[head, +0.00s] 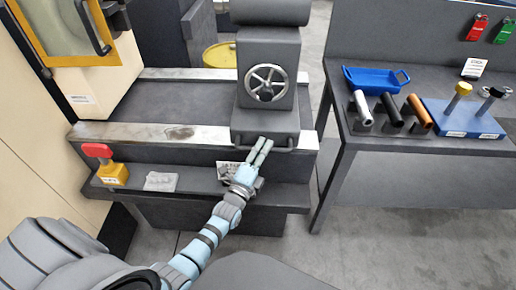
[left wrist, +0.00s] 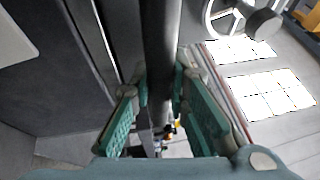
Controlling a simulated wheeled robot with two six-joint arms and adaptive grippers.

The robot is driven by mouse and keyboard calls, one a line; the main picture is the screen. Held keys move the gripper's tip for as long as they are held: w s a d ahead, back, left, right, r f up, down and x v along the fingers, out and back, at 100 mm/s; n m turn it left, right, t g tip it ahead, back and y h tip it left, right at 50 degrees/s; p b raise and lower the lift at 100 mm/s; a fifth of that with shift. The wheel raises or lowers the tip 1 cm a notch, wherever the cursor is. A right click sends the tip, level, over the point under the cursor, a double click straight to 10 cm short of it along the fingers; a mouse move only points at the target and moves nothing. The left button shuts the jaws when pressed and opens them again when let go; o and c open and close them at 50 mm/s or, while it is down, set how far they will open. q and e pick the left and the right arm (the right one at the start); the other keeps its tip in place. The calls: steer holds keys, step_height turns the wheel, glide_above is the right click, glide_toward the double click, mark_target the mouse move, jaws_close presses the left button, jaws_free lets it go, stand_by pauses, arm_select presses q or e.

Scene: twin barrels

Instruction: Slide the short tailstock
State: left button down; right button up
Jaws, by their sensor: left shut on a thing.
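The tailstock (head: 268,88) is a dark grey block with a round spoked handwheel (head: 266,84) on its front. It stands at the right end of the lathe bed (head: 150,135). A dark bar handle (head: 284,148) runs along the front of its base. My left gripper (head: 259,150) reaches up to this handle from the front. In the left wrist view the green-padded fingers (left wrist: 158,100) are on either side of the dark bar (left wrist: 160,45), shut on it. The exact contact is partly hidden. The right gripper is not in view.
At right, a bench (head: 420,155) holds a blue tray (head: 376,80), several cylinders and a blue stand (head: 460,118). A yellow barrel (head: 220,55) stands behind the bed. The bed left of the tailstock looks clear.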

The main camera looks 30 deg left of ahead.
arm_select(q)
steer(key=c, duration=1.5)
jaws_free()
steer(key=shift+w+d, duration=0.15)
steer(key=shift+d, duration=0.15)
steer(key=shift+c, duration=0.2)
steer(key=shift+a, duration=0.1)
steer(key=shift+s, duration=0.2)
steer(key=s+f, duration=0.2)
steer(key=s, duration=0.9)
steer(key=shift+s, duration=0.25)
steer(key=shift+f, duration=0.1)
